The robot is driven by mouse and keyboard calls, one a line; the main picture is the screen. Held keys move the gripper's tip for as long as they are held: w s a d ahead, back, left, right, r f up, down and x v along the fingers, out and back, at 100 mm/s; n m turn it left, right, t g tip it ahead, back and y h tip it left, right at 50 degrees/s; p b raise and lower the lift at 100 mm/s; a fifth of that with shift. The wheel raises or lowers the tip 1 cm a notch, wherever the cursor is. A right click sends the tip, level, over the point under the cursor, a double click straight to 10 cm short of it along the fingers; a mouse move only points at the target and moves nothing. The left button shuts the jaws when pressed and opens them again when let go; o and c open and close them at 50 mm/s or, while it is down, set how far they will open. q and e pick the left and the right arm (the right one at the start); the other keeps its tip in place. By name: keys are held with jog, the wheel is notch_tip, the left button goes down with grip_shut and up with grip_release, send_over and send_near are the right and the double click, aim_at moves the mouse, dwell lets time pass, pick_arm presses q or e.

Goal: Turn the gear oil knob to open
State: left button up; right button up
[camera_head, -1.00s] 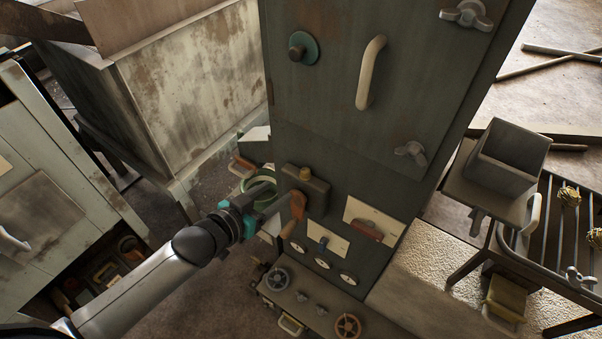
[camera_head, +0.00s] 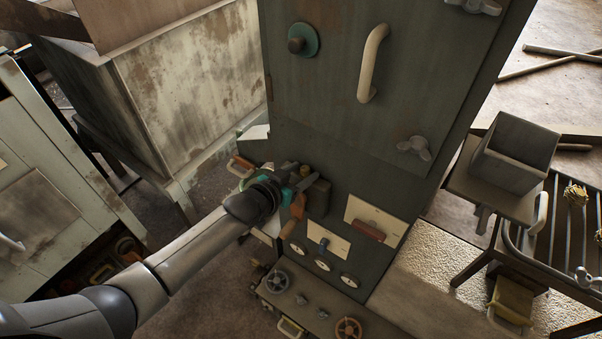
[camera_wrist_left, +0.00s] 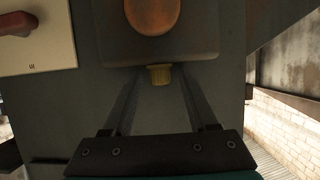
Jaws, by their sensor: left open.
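A dark box (camera_head: 318,198) with a hanging orange-brown lever (camera_head: 298,207) is mounted on the green-grey cabinet. In the left wrist view the lever's rounded orange part (camera_wrist_left: 152,14) is at the top, and a small brass-yellow knob (camera_wrist_left: 159,74) sticks out of the box's edge. No label shows which part is the gear oil knob. My left gripper (camera_head: 303,177) is open at the box and partly hides it. In the left wrist view its two fingers (camera_wrist_left: 160,92) stand either side of the yellow knob's line, with a gap between them. Contact cannot be told.
The cabinet (camera_head: 335,120) also carries a pale vertical handle (camera_head: 372,64), a round teal-based knob (camera_head: 302,40) and a plate with a red handle (camera_head: 368,231). Handwheels (camera_head: 277,281) and gauges sit below. A large rusty bin (camera_head: 188,90) stands to the left.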

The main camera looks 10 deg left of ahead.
pick_arm(q)
jog(key=shift+c, duration=0.3)
grip_shut()
dwell(0.3)
